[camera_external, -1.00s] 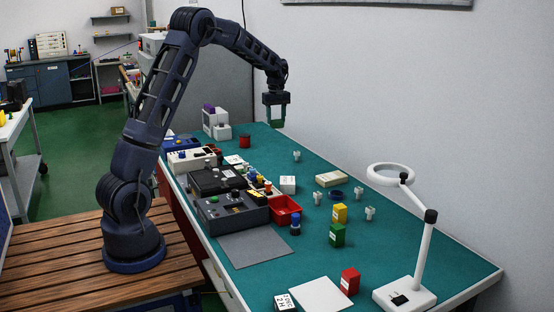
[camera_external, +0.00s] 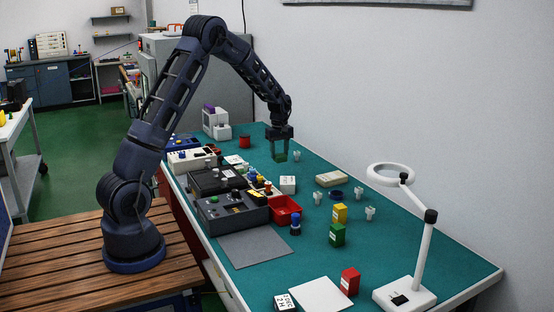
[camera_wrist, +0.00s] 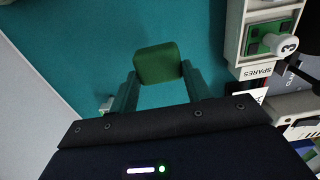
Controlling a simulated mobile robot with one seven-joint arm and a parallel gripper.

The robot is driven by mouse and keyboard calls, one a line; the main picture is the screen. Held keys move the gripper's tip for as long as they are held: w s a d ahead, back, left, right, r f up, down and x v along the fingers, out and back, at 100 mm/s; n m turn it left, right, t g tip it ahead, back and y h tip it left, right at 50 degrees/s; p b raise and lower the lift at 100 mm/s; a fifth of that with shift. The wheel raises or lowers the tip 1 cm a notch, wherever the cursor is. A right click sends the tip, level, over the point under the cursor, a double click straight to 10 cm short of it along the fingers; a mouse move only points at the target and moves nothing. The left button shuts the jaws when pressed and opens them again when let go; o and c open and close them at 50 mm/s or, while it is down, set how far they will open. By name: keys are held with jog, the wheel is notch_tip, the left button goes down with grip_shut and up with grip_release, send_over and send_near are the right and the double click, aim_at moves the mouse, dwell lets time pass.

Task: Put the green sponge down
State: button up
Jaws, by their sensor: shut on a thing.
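The green sponge (camera_wrist: 158,64) is a small dark green block between the fingers of my gripper (camera_wrist: 160,88) in the wrist view. My gripper is shut on it. In the external view my gripper (camera_external: 279,157) points down over the far part of the teal bench (camera_external: 330,160), with the sponge partly visible between the fingers. Teal surface shows around the sponge in the wrist view. I cannot tell whether the sponge touches the bench.
A red spool (camera_external: 244,141) stands left of my gripper, and a small white connector (camera_external: 297,155) is close on its right. A white box (camera_external: 288,184) and a beige block (camera_external: 331,179) lie nearer. A magnifier lamp (camera_external: 427,240) stands at the right. Bare bench lies around my gripper.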

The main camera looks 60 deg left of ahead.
jog(key=shift+f, duration=3.1)
jog(key=shift+f, duration=0.15)
jog(key=o, duration=0.9)
jog(key=shift+o, duration=0.2)
